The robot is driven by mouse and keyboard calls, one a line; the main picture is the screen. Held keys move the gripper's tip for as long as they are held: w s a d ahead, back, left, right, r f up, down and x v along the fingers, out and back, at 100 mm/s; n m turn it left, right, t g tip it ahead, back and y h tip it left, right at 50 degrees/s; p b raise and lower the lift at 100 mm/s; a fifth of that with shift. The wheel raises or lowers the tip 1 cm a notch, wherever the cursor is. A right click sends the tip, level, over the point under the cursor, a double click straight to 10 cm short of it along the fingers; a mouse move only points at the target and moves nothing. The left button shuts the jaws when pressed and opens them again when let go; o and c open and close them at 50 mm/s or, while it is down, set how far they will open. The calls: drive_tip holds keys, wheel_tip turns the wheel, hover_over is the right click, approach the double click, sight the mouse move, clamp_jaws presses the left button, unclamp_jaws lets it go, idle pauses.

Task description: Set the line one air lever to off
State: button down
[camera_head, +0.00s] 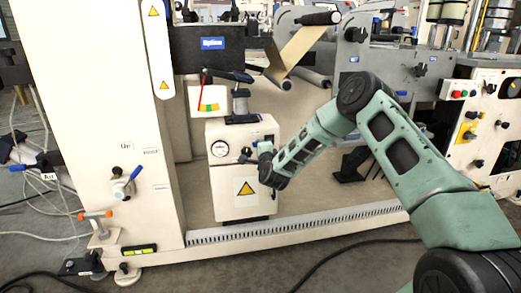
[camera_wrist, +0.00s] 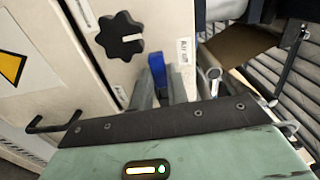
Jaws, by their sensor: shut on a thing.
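A blue lever handle (camera_wrist: 157,66) shows in the wrist view between my gripper's two grey fingers, beside a pale panel. My gripper (camera_wrist: 160,90) is shut on it. A small white label (camera_wrist: 184,52) just right of the lever seems to read "Air off", with its text turned sideways. In the head view my gripper (camera_head: 255,154) is at the right side of the white gauge cabinet (camera_head: 232,205). The lever cannot be made out there, and its base is hidden behind the fingers in the wrist view.
A black knob (camera_wrist: 121,36) sits left of the lever in the wrist view. Another blue-handled valve (camera_head: 126,185) is on the cream column at left. A perforated rail (camera_head: 300,222) runs along the machine's foot.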

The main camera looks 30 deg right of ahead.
drive_tip(key=shift+m, duration=0.3)
drive_tip(key=c, duration=1.4)
unclamp_jaws()
drive_tip(key=shift+r, duration=0.1)
drive_tip(key=shift+o, duration=0.2)
drive_tip(key=p+v, duration=0.3)
drive_tip(key=v, duration=1.4)
drive_tip(key=shift+s, duration=0.3)
drive_tip(key=shift+a+r, duration=0.1)
drive_tip(key=shift+a, duration=0.05)
